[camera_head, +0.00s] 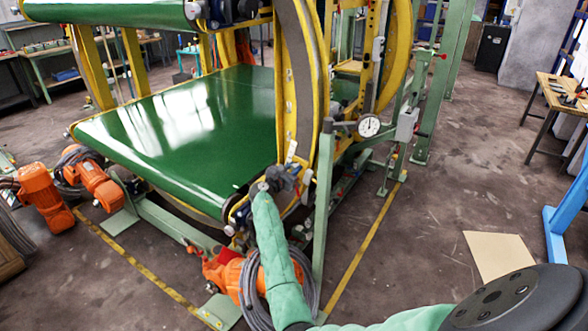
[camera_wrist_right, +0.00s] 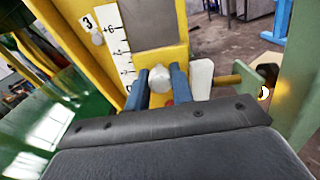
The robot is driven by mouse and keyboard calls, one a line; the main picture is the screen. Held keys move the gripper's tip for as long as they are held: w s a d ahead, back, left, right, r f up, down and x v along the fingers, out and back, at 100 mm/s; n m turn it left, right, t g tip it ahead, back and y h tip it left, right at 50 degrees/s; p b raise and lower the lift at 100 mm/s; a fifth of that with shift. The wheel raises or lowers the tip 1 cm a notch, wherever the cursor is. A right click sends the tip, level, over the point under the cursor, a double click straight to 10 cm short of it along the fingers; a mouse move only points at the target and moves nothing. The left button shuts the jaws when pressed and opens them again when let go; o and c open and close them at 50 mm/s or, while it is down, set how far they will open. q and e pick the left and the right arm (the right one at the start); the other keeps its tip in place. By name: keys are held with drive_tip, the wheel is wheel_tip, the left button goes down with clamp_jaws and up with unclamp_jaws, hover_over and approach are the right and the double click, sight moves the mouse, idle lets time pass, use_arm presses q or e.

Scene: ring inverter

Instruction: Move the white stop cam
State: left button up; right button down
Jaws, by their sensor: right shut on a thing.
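The white stop cam (camera_wrist_right: 160,79) shows in the right wrist view as a pale, rounded end in front of the yellow frame. My right gripper (camera_wrist_right: 160,88) is shut on it, with one blue finger on each side. A white plate (camera_wrist_right: 203,79) shows just right of the right finger; I cannot tell if it belongs to the cam. A white scale with black marks (camera_wrist_right: 117,45) runs up the yellow frame to the left. In the head view my right gripper (camera_head: 296,178) is at the machine's lower ring edge, and the cam is hidden there. My left gripper is out of view.
A green post (camera_head: 322,205) stands close right of my right gripper. A dial gauge (camera_head: 369,126) sits above and to the right. The green belt (camera_head: 190,125) lies to the left. An orange motor with coiled cable (camera_head: 228,274) is below. Open floor is at right.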

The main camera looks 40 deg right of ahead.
drive_tip(key=shift+f, duration=0.2)
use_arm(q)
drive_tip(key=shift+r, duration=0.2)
use_arm(e)
drive_tip(key=c, duration=1.2)
unclamp_jaws()
drive_tip(key=shift+a, duration=0.15)
drive_tip(key=shift+s+a, duration=0.1)
drive_tip(key=shift+a, duration=0.15)
use_arm(q)
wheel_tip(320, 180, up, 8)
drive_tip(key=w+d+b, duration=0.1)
drive_tip(key=b, duration=0.1)
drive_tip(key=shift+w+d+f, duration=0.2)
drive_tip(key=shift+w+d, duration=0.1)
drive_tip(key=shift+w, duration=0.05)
use_arm(e)
drive_tip(key=v, duration=0.7)
